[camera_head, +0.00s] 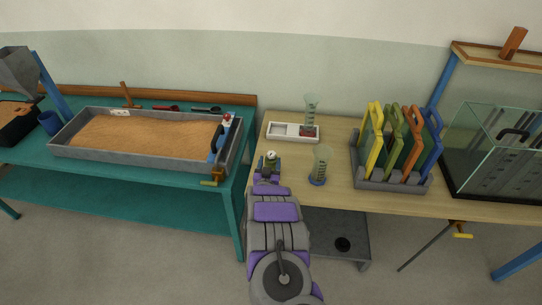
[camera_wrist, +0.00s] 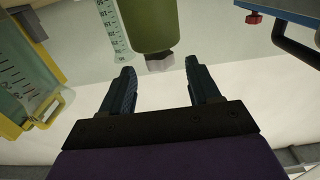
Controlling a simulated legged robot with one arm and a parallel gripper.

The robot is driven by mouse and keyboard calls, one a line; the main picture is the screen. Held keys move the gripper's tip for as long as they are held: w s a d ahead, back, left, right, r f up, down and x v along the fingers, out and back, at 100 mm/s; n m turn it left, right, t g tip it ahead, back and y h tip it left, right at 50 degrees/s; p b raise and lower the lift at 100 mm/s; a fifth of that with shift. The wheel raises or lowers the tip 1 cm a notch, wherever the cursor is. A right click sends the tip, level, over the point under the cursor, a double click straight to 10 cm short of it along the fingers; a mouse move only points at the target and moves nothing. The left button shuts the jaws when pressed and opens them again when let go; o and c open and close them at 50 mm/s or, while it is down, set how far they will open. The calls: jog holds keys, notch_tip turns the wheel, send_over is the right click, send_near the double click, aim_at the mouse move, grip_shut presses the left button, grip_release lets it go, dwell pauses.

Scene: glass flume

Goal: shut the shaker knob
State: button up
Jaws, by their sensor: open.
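I take the green cylinder (camera_wrist: 149,24) in the wrist view for the shaker, with the grey faceted piece (camera_wrist: 159,62) at its end as the knob. In the head view a small green object with a pale top (camera_head: 271,155) stands near the left edge of the wooden table, just beyond my gripper (camera_head: 267,171). In the wrist view my gripper (camera_wrist: 159,75) is open and empty, a finger to each side of the knob's line. The fingers do not visibly touch the knob. I cannot tell how far it is turned.
A graduated beaker (camera_head: 320,166) stands right of my gripper. A white tray (camera_head: 282,129) and a graduated cylinder (camera_head: 311,108) are behind. A rack (camera_head: 392,184) of coloured gates and a glass tank (camera_head: 495,150) stand right. A sand-filled tray (camera_head: 150,157) is left, across a gap.

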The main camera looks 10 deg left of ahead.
aim_at(271, 157)
jog(key=shift+w+b, duration=0.35)
jog(key=shift+w, duration=2.1)
jog(key=c, duration=1)
jog(key=shift+o, duration=0.2)
jog(key=shift+d, duration=0.15)
jog(key=shift+r+y+p, duration=0.1)
jog(key=shift+y+p, duration=0.2)
jog(key=shift+p, duration=0.1)
jog(key=shift+n+y+p, duration=0.3)
jog(key=shift+n+p, duration=0.1)
jog(key=shift+n+y+p, duration=0.7)
jog(key=shift+y+p, duration=0.2)
jog(key=shift+y, duration=0.2)
